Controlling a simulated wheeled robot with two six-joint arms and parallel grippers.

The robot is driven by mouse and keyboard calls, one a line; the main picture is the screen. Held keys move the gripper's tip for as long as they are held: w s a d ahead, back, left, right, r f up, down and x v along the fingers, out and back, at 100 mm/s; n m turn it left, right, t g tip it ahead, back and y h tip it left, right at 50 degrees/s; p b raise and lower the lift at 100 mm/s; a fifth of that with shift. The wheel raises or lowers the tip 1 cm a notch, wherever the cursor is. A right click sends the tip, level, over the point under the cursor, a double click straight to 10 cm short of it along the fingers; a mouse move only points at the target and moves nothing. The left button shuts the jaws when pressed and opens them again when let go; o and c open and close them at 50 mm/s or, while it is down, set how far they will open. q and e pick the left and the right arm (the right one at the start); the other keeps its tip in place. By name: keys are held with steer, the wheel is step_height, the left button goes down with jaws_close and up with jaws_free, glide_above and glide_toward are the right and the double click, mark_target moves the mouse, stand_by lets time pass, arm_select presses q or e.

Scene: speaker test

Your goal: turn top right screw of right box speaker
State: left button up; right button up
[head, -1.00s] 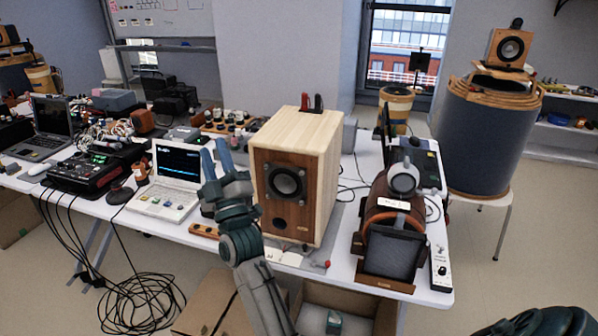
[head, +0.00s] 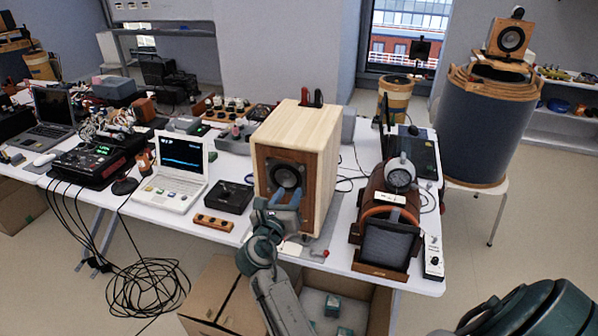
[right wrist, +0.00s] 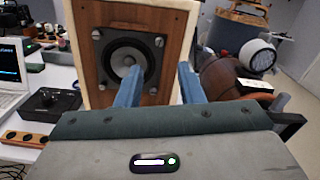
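The box speaker (head: 308,135) stands on the white table, pale wood with a darker brown front. In the right wrist view its front (right wrist: 88,62) shows a round grey driver (right wrist: 124,60) on a dark square plate with screws at the corners. The top right screw (right wrist: 159,41) is a silver slotted head. My right gripper (head: 285,193) is in front of the speaker's lower front, fingers pointing at it. In the right wrist view this gripper (right wrist: 160,75) is open and empty, with its fingers below the top right screw. Contact cannot be told. My left gripper is not in view.
A smaller speaker (head: 511,38) sits on a blue drum (head: 487,125) at back right.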

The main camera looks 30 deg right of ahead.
mark_target(301, 170)
steer(key=p+x, duration=0.2)
steer(key=x, duration=0.7)
steer(key=shift+p, duration=0.3)
steer(key=shift+w+d, duration=0.35)
jaws_close()
